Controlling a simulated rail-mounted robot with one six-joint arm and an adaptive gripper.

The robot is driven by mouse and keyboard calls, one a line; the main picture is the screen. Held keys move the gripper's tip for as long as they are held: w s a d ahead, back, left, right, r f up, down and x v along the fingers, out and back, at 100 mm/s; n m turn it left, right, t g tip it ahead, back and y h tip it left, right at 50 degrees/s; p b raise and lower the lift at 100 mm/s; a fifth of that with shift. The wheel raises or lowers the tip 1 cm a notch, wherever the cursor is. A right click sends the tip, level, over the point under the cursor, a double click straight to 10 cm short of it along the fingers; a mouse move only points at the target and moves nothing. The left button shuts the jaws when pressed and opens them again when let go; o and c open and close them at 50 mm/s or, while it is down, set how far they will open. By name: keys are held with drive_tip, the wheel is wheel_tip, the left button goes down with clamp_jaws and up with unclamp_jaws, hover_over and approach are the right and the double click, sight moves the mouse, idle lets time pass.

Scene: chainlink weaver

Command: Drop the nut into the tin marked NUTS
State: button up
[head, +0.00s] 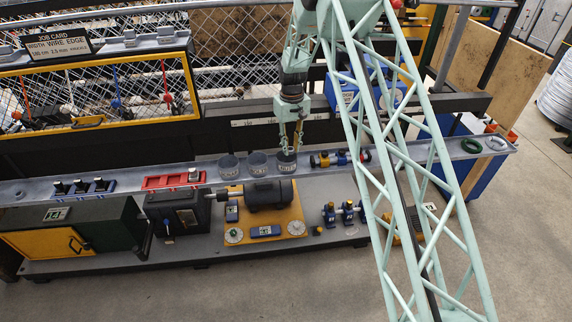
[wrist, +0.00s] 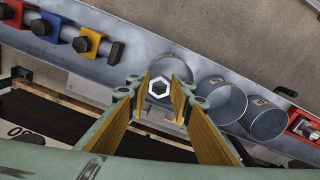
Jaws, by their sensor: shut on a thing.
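My gripper (head: 290,147) hangs pointing down over the rightmost of three round grey tins on the bench shelf. In the wrist view my gripper (wrist: 158,92) is shut on a silver hexagonal nut (wrist: 158,87), held between its fingertips. The rightmost tin (head: 286,168) has a small label that seems to read NUTS. In the wrist view this tin (wrist: 172,62) lies directly behind the nut, its opening partly covered by nut and fingers. The height of the nut above the rim is hard to tell. The nut is too small to make out in the head view.
The middle tin (head: 258,162) and left tin (head: 229,166) stand close beside it. A red tray (head: 174,181) lies further left. A rod with blue, yellow and red blocks (head: 340,158) lies just to the right. Wire mesh and a dark rail rise behind.

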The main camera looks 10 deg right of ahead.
drive_tip(key=shift+f, duration=0.75)
drive_tip(key=o, duration=0.9)
drive_tip(key=shift+o, duration=0.2)
drive_tip(key=shift+r, duration=0.1)
wheel_tip(320, 180, up, 12)
idle(0.9)
